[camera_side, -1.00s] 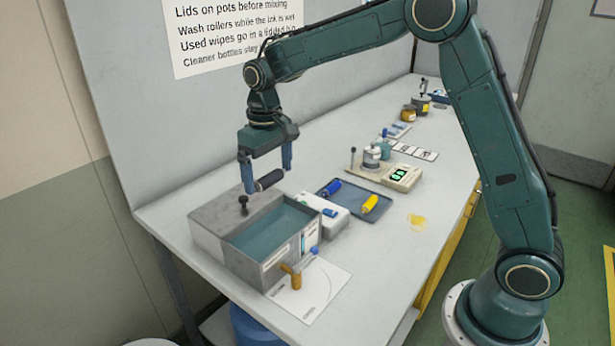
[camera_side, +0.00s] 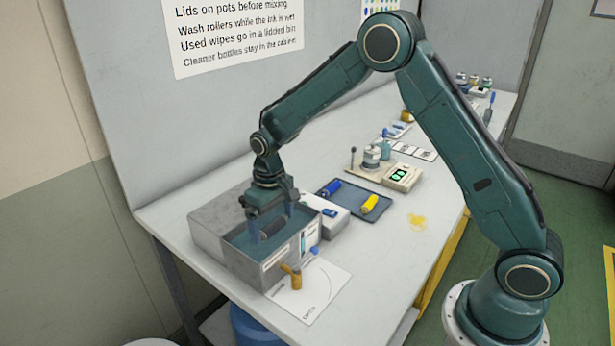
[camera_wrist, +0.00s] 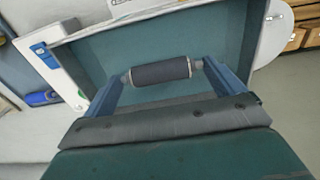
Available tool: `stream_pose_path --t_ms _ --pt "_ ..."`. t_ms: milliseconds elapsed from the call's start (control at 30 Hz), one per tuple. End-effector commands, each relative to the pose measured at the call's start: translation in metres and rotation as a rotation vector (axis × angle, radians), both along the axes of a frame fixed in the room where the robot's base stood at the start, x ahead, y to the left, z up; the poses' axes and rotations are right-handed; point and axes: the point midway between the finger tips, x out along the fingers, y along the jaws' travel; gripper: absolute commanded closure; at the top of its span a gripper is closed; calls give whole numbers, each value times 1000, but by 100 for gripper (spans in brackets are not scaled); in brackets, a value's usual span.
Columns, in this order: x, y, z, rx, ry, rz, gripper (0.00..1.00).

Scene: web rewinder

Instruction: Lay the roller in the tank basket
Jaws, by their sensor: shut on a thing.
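My gripper (camera_side: 271,229) is over the open grey tank (camera_side: 243,268), with its blue fingers reaching down inside the rim. It is shut on a dark roller (camera_side: 273,227), one finger at each end, and holds it level. In the wrist view the roller (camera_wrist: 160,72) lies crosswise between the two fingertips, above the teal inside of the tank (camera_wrist: 110,50). A separate basket cannot be made out inside the tank. I cannot tell whether the roller touches the bottom.
A dark tray (camera_side: 352,203) with a blue roller (camera_side: 331,188) and a yellow roller (camera_side: 370,204) lies right of the tank. A scale (camera_side: 401,176) stands behind it. An orange tap-like part (camera_side: 294,276) is at the tank's front, above a white sheet (camera_side: 318,292).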

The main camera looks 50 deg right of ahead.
Motion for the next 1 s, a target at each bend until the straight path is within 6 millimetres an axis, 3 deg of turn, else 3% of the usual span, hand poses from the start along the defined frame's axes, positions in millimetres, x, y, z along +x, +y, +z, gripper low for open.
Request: stream_pose_path --t_ms 500,967,1000 --pt "0 0 -42 0 1 0 31" --pt "0 0 -46 0 0 0 31" --pt "0 0 -46 0 0 0 0"
